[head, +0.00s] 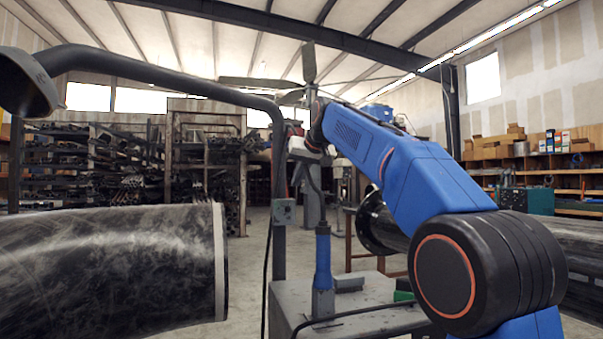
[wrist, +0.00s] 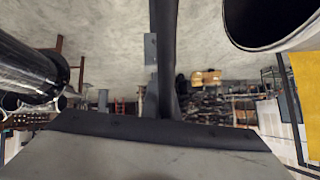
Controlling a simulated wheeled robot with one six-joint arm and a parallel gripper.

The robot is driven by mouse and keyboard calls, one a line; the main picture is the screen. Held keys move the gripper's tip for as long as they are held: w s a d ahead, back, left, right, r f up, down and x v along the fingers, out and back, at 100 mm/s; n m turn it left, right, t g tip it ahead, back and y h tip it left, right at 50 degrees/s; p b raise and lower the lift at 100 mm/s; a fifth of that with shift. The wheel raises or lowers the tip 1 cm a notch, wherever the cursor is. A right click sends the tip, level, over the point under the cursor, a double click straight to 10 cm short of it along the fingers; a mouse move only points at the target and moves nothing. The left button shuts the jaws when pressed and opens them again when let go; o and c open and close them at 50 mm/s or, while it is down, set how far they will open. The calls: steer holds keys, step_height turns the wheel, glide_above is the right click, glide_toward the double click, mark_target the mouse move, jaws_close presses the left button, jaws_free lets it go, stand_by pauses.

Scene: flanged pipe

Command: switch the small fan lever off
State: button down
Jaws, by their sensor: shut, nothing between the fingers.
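A small grey-green box (head: 284,212) is fixed to the dark post (head: 279,245) near the middle of the head view. It looks like the fan switch box, but I cannot make out a lever on it. The box also shows edge-on in the upside-down wrist view (wrist: 150,48), beside the post (wrist: 163,60). My gripper (head: 303,150) is at the end of the blue arm, above and slightly right of the box, apparently apart from it. It is shut and empty. Its fingertips are small and unclear in the head view.
A large dark pipe (head: 110,265) lies at left, a flanged pipe (head: 380,222) at right behind my arm. A duct with a hood (head: 25,85) arches overhead. A blue-handled tool (head: 323,262) stands on a grey bench (head: 285,300). Shelves line the back.

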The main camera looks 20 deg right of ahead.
mark_target(290, 208)
steer(key=w+a+f, duration=0.1)
steer(key=w+f, duration=0.2)
steer(key=f, duration=0.3)
steer(key=shift+w, duration=0.15)
steer(key=shift+s+f, duration=0.6)
steer(key=shift+f, duration=0.3)
stand_by(0.4)
steer(key=shift+s+f, duration=0.2)
steer(key=shift+f, duration=0.7)
steer(key=shift+s+f, duration=0.2)
steer(key=shift+f, duration=0.65)
steer(key=shift+s+f, duration=0.2)
steer(key=shift+f, duration=0.7)
steer(key=shift+r, duration=0.15)
